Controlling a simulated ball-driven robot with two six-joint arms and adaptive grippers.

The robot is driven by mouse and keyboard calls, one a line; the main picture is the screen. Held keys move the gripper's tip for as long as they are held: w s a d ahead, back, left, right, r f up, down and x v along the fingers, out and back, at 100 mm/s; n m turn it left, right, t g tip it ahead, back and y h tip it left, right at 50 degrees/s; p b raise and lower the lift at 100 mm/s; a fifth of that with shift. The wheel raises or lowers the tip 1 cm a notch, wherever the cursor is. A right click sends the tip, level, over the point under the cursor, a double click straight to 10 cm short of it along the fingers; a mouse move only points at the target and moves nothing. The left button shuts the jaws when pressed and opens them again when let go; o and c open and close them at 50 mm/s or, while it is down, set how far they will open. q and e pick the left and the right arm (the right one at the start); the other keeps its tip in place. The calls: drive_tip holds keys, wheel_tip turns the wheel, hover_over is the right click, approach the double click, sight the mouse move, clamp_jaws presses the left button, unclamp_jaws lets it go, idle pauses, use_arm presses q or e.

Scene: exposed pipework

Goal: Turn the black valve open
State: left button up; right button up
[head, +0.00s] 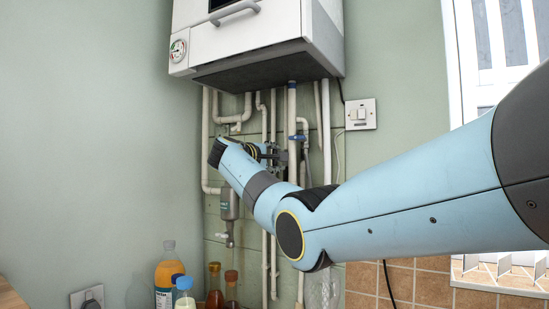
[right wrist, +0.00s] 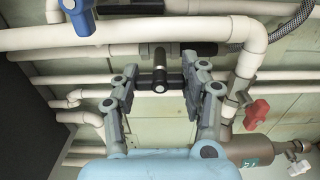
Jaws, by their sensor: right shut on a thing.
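The black valve (right wrist: 160,77) is in the middle of the right wrist view, on a pale pipe with dark fittings. Its short black handle lies crosswise in the picture, between the two fingers. My right gripper (right wrist: 162,84) is shut on this handle, one finger at each end. In the head view my right arm comes in from the right, and my right gripper (head: 272,154) is at the pipes under the boiler. There my own wrist and the gripper hide the black valve. My left gripper is not in view.
A blue valve handle (right wrist: 79,16) is at the upper left of the wrist view. A red valve handle (right wrist: 257,113) and a metal filter (right wrist: 250,150) are at the lower right. Pipes crowd around the gripper. The white boiler (head: 250,40) hangs above; bottles (head: 168,275) stand below.

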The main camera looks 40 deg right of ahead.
drive_tip(key=o, duration=1.2)
drive_tip(key=shift+a, duration=0.15)
drive_tip(key=v, duration=1.1)
drive_tip(key=shift+a, duration=0.35)
drive_tip(key=shift+s, duration=0.1)
